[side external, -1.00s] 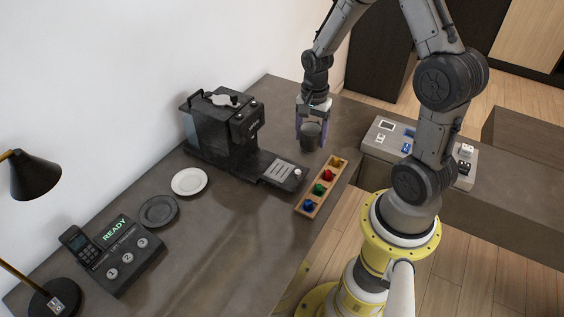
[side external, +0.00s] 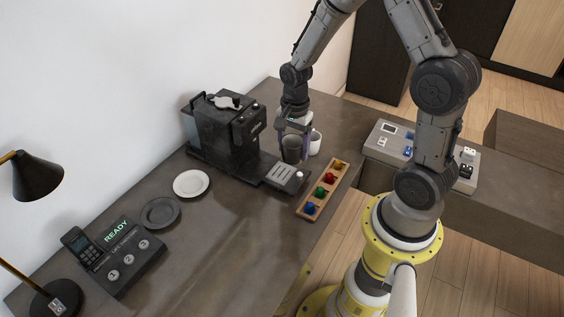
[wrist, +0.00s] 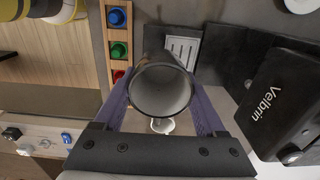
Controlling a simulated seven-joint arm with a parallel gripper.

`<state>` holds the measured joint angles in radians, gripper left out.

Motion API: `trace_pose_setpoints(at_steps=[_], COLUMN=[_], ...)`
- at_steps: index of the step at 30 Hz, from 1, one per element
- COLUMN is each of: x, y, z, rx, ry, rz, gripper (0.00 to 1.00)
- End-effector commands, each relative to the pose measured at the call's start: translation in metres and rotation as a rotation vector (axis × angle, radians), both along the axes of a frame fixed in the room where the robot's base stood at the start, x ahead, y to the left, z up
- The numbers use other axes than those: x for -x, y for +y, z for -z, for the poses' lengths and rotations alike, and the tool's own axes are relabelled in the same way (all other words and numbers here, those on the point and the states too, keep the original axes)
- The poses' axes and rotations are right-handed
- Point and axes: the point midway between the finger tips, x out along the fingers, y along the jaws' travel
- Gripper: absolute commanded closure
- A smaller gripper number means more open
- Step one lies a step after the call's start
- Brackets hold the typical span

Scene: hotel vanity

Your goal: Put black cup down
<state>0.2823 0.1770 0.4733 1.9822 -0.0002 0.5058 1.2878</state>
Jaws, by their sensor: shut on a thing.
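The black cup (side external: 291,149) is upright between the fingers of my gripper (side external: 295,151), which is shut on it. It is beside the coffee machine, near the machine's low front tray (side external: 282,174). I cannot tell whether its base touches the counter. In the wrist view, I look down into the open cup (wrist: 160,92), and it is empty. My gripper's purple-grey fingers (wrist: 161,88) press on its two sides. A white cup (side external: 315,143) stands just right of the black cup and is partly hidden. It shows in part below the black cup in the wrist view (wrist: 163,126).
The coffee machine (side external: 224,137) stands close on the left. A wooden pod rack (side external: 322,188) with coloured pods is near the counter's front edge. A white saucer (side external: 191,184) and a dark saucer (side external: 160,213) lie farther left. The counter's front middle (side external: 235,245) is clear.

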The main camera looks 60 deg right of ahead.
Motion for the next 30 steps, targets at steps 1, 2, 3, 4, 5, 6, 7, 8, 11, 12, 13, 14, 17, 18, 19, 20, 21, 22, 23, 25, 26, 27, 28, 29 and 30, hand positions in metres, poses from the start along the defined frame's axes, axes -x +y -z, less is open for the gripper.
trace_pose_setpoints(at_steps=[1, 2, 3, 4, 5, 6, 7, 8, 11, 12, 13, 14, 17, 18, 19, 20, 21, 22, 23, 25, 26, 27, 28, 29, 30], x=[-0.006, -0.01, -0.015, -0.02, -0.023, -0.027, -0.029, -0.032, -0.037, -0.038, -0.039, -0.04, -0.044, -0.043, -0.043, -0.042, -0.042, -0.043, -0.043, -0.043, -0.043, -0.043, -0.043, -0.043, -0.043], y=[-0.002, -0.003, -0.005, -0.006, -0.007, -0.008, -0.009, -0.009, -0.011, -0.011, -0.011, -0.012, -0.013, -0.012, -0.012, -0.012, -0.012, -0.012, -0.013, -0.013, -0.013, -0.013, -0.013, -0.013, -0.013], z=[0.012, 0.017, 0.024, 0.028, 0.033, 0.038, 0.041, 0.043, 0.048, 0.05, 0.051, 0.052, 0.059, 0.065, 0.07, 0.074, 0.08, 0.083, 0.086, 0.088, 0.087, 0.087, 0.087, 0.087, 0.087], rx=[-0.002, -0.002, -0.002, -0.001, -0.001, -0.001, -0.001, -0.001, 0.0, 0.0, 0.0, 0.0, -0.001, -0.002, -0.002, -0.002, -0.002, -0.001, -0.001, -0.001, 0.0, 0.0, 0.0, 0.0, 0.0], ry=[0.006, 0.007, 0.006, 0.004, 0.005, 0.005, 0.004, 0.003, 0.001, 0.001, 0.001, 0.002, 0.003, 0.006, 0.005, 0.006, 0.006, 0.004, 0.004, 0.002, 0.002, 0.001, 0.001, 0.001, 0.001], rz=[0.0, 0.0, 0.0, 0.0, 0.0, 0.0, 0.0, 0.0, 0.0, 0.0, 0.0, 0.0, 0.0, 0.0, 0.0, 0.0, 0.0, 0.0, 0.0, 0.0, 0.0, 0.0, 0.0, 0.0, 0.0], gripper=[0.89, 0.89, 0.89, 0.89, 0.89, 0.89, 0.89, 0.89, 0.89, 0.89, 0.89, 0.89, 0.89, 0.89, 0.89, 0.89, 0.89, 0.89, 0.89, 0.89, 0.89, 0.89, 0.89, 0.89, 0.89])
